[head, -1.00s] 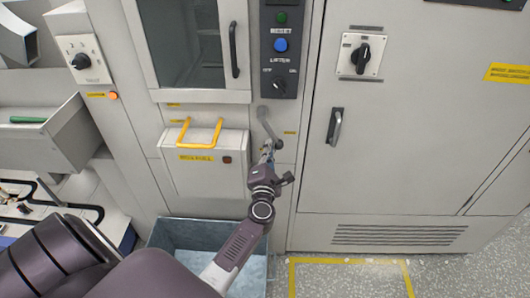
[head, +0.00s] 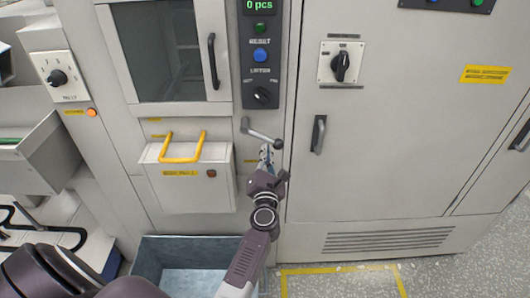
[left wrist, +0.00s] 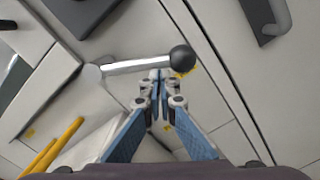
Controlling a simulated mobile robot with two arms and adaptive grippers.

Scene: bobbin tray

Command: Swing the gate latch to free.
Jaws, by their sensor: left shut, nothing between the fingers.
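The gate latch (head: 262,133) is a grey metal lever with a dark ball knob, on the machine front below the black control panel. In the head view it slants from its pivot at upper left down to the knob at lower right. In the left wrist view the lever (left wrist: 138,67) runs nearly level, with its black ball (left wrist: 182,58) at the right. My left gripper (head: 266,152) is shut and empty just below the lever. In the left wrist view its fingertips (left wrist: 157,78) are at the lever's lower side near the ball; I cannot tell whether they touch. My right gripper is out of view.
A box with a yellow handle (head: 183,159) juts out left of the latch. A blue-grey bin (head: 150,262) stands below. A cabinet door with a dark handle (head: 319,134) is to the right. Black rotary switches sit on the panel (head: 261,72) and cabinet.

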